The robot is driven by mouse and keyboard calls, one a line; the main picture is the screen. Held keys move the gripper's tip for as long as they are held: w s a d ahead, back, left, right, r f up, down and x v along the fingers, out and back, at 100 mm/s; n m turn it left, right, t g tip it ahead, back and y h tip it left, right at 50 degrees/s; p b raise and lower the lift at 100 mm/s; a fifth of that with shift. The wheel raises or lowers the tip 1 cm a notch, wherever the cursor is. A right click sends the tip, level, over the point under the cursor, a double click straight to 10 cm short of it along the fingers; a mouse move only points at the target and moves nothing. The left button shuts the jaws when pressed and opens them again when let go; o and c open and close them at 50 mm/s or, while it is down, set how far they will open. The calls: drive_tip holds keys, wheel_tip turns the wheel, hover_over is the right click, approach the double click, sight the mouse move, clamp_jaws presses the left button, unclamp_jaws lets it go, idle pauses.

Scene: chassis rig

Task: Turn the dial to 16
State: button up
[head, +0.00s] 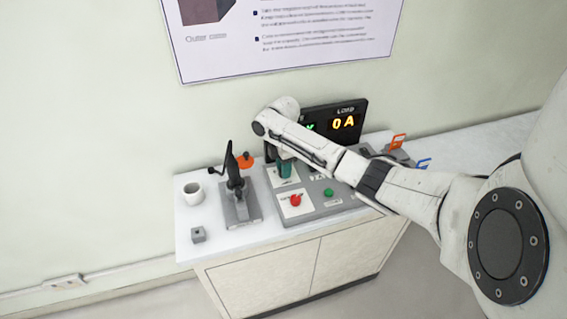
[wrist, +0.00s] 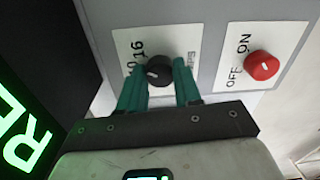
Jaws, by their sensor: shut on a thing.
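The dial (wrist: 158,72) is a round black knob with a pale mark, on a white plate lettered with 16 and other partly hidden marks. My gripper (wrist: 160,78) has its two green fingers on either side of the dial and is shut on it in the wrist view. In the head view my gripper (head: 285,168) points down at the left part of the grey control panel (head: 325,206), and the dial is hidden there. The exact number the dial points at cannot be read.
A red knob (wrist: 262,65) on an OFF/ON plate is beside the dial. A green button (head: 328,192) is on the panel. A black display (head: 350,122) reading 0 A stands behind. A black lever device (head: 238,195), white mug (head: 193,193) and small grey block (head: 198,235) are left.

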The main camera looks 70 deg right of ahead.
drive_tip(key=shift+m+p, duration=0.75)
drive_tip(key=shift+m, duration=0.65)
drive_tip(key=o, duration=1)
drive_tip(key=shift+o, duration=0.2)
drive_tip(key=shift+r, duration=0.1)
wheel_tip(320, 180, up, 11)
drive_tip(key=b, duration=0.1)
drive_tip(key=shift+f, duration=0.2)
drive_tip(key=shift+w+d, duration=0.1)
